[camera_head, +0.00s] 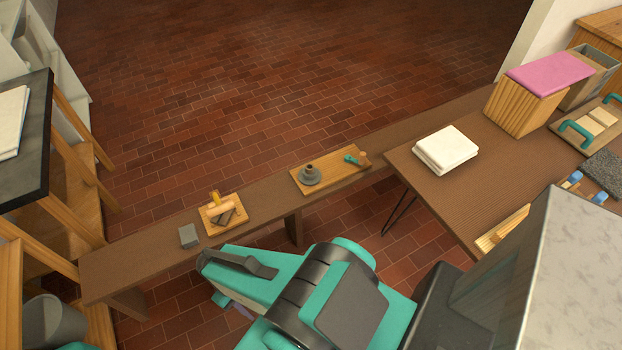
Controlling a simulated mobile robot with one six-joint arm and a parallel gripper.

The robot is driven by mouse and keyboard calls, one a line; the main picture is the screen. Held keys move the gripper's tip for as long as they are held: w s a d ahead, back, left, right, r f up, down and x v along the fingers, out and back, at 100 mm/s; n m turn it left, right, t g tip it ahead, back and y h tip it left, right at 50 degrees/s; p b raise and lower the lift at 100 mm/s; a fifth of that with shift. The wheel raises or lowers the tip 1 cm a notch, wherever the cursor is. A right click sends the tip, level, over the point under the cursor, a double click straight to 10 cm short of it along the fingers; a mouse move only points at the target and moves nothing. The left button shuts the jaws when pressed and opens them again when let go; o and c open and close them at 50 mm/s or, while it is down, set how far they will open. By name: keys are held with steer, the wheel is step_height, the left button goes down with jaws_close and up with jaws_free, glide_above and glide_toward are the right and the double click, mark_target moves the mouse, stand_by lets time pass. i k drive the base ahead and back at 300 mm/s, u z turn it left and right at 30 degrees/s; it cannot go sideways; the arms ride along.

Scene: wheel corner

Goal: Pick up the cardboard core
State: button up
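I cannot make out the cardboard core for certain. A small tan roll (219,209) that may be it lies on a small wooden board (237,222) on the long low bench, among a yellow-handled tool (215,197) and a dark grey piece (226,218). My teal and dark grey arm fills the lower middle of the view, in front of the bench. Nothing held can be seen.
A grey block (188,236) sits left of the small board. A longer board (332,184) on the bench (130,262) bears a grey round piece (309,175) and a teal-handled tool (353,159). A table (435,199) with white cloths (446,149) stands right. Open brick floor lies beyond.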

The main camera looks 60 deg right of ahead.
mark_target(309, 172)
steer(key=z, duration=0.2)
steer(key=k, duration=0.4)
steer(key=u, duration=0.9)
steer(key=i, duration=0.6)
steer(key=u, duration=0.15)
steer(key=k, duration=0.6)
steer(key=z, duration=0.05)
